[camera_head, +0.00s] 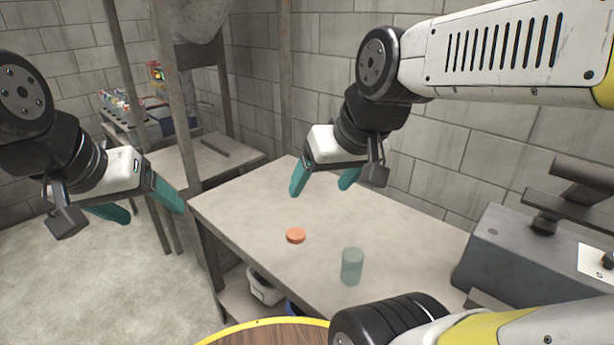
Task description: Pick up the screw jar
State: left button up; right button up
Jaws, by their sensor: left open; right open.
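A translucent greenish glass jar (351,267) stands upright on the near part of the grey table. An orange round lid (295,235) lies flat on the table to its left and a little farther back; the two are apart. I cannot make out whether anything is in the jar. My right gripper (322,188) is open and empty, above the table behind the lid and jar. My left gripper (155,208) is open and empty, off to the left of the table, over the floor.
The table (410,245) is clear around the jar and lid. A dark grey metal machine (520,255) stands at its right. A metal post (180,110) rises near its left corner. A round wooden top with a yellow rim (262,332) is at the bottom. A white bin (265,287) sits below the table.

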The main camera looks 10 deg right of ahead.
aim_at(352, 258)
jog(key=k+j+z, duration=0.5)
jog(key=j+z, duration=0.25)
